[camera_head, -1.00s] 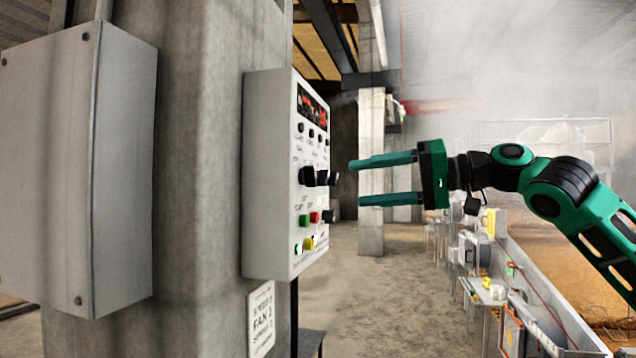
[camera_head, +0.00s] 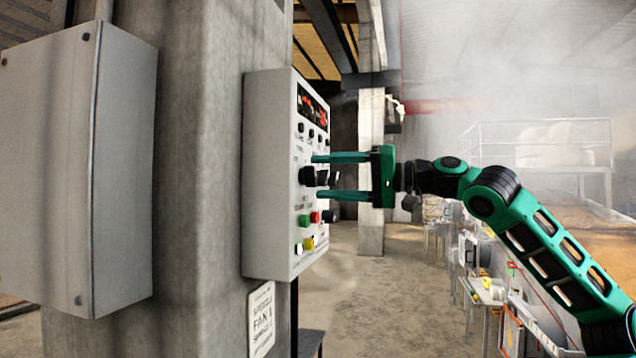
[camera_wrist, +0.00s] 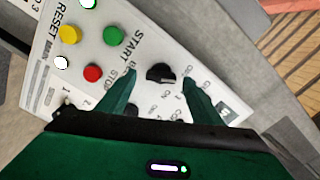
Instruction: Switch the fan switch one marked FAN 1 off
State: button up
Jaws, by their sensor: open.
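The grey control box (camera_head: 268,175) is mounted on a concrete pillar, its white panel facing right. A placard reading FAN 1 (camera_head: 261,320) is on the pillar below it. Black rotary knobs (camera_head: 307,176) sit mid-panel; which one is the FAN 1 switch cannot be read. My green gripper (camera_head: 317,177) is open at the panel, one finger above and one below the knob row. In the wrist view, one black knob (camera_wrist: 160,73) lies between the fingertips (camera_wrist: 158,77), with no clear contact.
Green (camera_head: 303,221), red (camera_head: 315,217) and yellow (camera_head: 309,243) buttons and another black knob (camera_head: 328,216) sit below my gripper. A larger grey cabinet (camera_head: 75,170) is at left. The floor (camera_head: 365,300) right of the pillar is clear; cluttered benches stand farther right.

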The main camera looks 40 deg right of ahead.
jog(key=shift+w+a, duration=0.4)
jog(key=shift+w, duration=0.1)
jog(key=c, duration=1.1)
jog(key=shift+o, duration=0.2)
jog(key=shift+f+n, duration=0.1)
jog(key=shift+n, duration=1.1)
jog(key=o, duration=1.1)
jog(key=shift+c, duration=0.2)
jog(key=shift+s+d, duration=0.1)
